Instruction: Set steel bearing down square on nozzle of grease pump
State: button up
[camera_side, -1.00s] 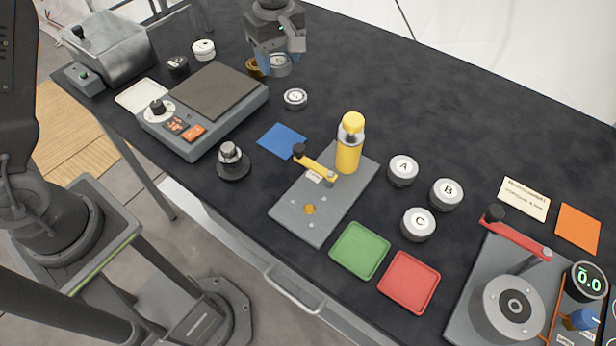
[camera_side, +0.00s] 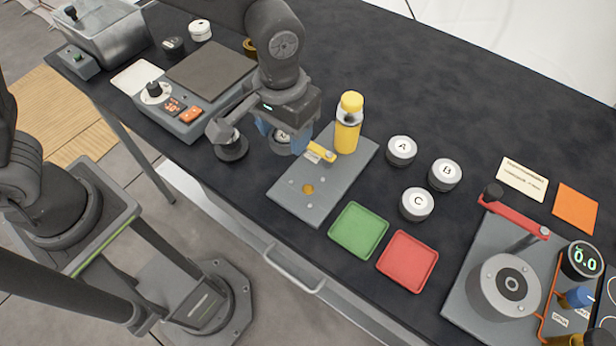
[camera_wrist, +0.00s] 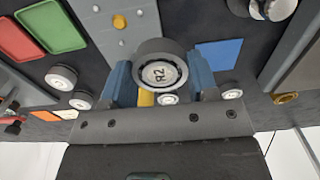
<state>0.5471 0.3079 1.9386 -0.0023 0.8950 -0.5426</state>
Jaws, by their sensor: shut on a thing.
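In the side view the bearing (camera_side: 280,143) is partly hidden by the blue fingers and hangs left of the grease pump. The grease pump has a grey base plate (camera_side: 335,190), a yellow cylinder (camera_side: 347,135) and a yellow lever (camera_side: 321,152) partly covered by my gripper. Its brass nozzle (camera_side: 308,188) stands bare on the plate's front part, apart from the bearing. The nozzle also shows at the top of the wrist view (camera_wrist: 119,22).
Green tray (camera_side: 359,229) and red tray (camera_side: 407,261) lie right of the pump. Round weights A (camera_side: 402,150), B (camera_side: 445,173) and C (camera_side: 417,203) stand behind them.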

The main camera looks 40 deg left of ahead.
send_over(308, 190)
notch_tip(308, 190, down, 4)
jog(key=shift+r, duration=0.2)
jog(key=shift+f, duration=1.9)
jog(key=shift+f, duration=0.2)
